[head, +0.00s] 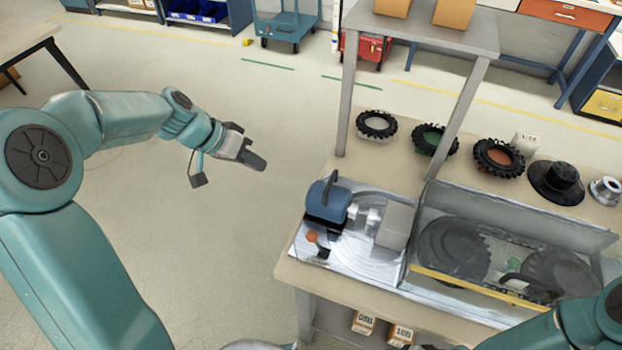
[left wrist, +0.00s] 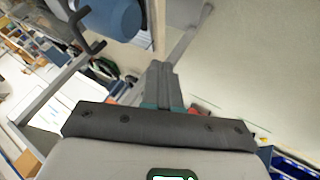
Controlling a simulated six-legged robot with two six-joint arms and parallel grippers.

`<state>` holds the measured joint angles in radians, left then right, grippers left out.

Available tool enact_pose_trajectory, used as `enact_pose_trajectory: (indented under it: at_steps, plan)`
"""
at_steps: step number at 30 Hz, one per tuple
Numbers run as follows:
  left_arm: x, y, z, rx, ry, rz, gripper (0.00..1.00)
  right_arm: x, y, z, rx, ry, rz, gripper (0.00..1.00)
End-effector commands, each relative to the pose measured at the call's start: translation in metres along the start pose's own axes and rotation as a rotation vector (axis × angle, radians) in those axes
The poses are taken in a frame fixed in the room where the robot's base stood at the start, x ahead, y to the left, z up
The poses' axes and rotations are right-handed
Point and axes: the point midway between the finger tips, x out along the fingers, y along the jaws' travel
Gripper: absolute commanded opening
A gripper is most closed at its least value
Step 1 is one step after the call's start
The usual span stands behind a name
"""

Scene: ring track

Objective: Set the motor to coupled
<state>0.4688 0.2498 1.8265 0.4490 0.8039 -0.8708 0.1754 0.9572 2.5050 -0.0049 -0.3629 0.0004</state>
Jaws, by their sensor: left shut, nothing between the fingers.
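The blue motor (head: 328,201) sits on a metal plate at the left end of the bench, with a dark handle arching over it. A shaft with silver coupling parts (head: 364,217) lies between the motor and a grey box (head: 395,226). I cannot tell whether the coupling halves touch. A small orange knob (head: 311,237) is at the motor's front left. My left gripper (head: 256,163) is shut and empty, over the floor left of the bench and apart from the motor. Its closed fingers (left wrist: 160,82) show in the left wrist view, with a blue rounded body (left wrist: 112,18) beyond.
A clear-covered housing (head: 515,225) with dark wheels stands right of the grey box. Several ring-shaped parts, including a black tyre-like ring (head: 376,125), lie along the bench's back. A shelf post (head: 347,105) rises behind the motor. The floor left of the bench is free.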

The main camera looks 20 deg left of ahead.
Motion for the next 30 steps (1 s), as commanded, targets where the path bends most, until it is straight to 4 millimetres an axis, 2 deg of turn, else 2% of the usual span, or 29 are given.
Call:
enact_pose_trajectory:
  at_steps: [12, 17, 20, 30]
  plan:
    - [-0.005, -0.005, 0.005, 0.0, 0.0, 0.0, 0.0, 0.0, 0.0, 0.0, 0.0, 0.0, 0.0, 0.68]
    - [0.002, -0.005, 0.005, -0.002, -0.002, 0.002, 0.0, -0.001, 0.0, 0.0, 0.0, 0.0, 0.0, 0.68]
    - [0.016, -0.004, 0.005, -0.002, -0.005, 0.003, 0.0, -0.003, -0.001, 0.0, 0.001, 0.0, 0.0, 0.68]
    - [0.09, -0.002, 0.003, -0.001, -0.005, 0.004, 0.0, -0.011, -0.004, 0.0, 0.0, 0.0, 0.0, 0.68]
